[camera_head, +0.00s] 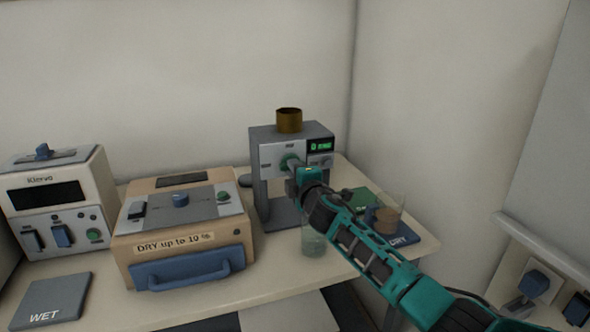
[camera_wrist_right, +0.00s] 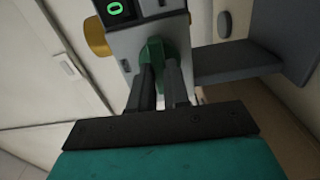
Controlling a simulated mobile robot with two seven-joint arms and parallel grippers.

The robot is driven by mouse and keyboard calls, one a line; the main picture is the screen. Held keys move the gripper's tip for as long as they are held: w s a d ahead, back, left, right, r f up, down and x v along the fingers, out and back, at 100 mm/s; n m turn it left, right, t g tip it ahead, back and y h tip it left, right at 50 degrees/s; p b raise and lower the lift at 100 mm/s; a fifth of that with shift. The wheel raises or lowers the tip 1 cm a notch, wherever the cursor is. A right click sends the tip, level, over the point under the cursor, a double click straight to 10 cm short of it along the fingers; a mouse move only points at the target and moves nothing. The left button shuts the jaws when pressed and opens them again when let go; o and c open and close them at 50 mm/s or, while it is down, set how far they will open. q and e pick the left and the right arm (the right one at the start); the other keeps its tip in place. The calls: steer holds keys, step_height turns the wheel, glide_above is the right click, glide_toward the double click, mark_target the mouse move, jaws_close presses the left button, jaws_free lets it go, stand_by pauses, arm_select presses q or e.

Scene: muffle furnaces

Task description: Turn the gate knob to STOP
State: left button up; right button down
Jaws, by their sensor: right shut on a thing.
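The gate knob (camera_wrist_right: 153,53) is green and sits on the front of a grey device (camera_head: 290,135) with a brass-coloured funnel on top and a small green-lit display. It also shows in the head view (camera_head: 288,161), partly hidden by my gripper. My right gripper (camera_wrist_right: 160,70) is shut on the knob, one dark finger on each side of it. In the head view my right gripper (camera_head: 297,168) reaches the device's front from the lower right. The knob's exact pointing and the labels around it are too small to read. My left gripper is not in view.
A beige box (camera_head: 180,230) labelled "DRY up to 10 %" and a white Klarvo unit (camera_head: 60,200) stand to the left. A glass beaker (camera_head: 314,241) stands below my arm, and another with brown contents (camera_head: 387,218) stands right on a blue mat.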

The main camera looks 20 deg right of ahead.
steer(key=shift+n, duration=0.3)
steer(key=c, duration=1.1)
jaws_free()
steer(key=s+p, duration=0.1)
steer(key=s, duration=1.2)
steer(key=shift+d+p, duration=0.2)
steer(key=shift+p, duration=0.15)
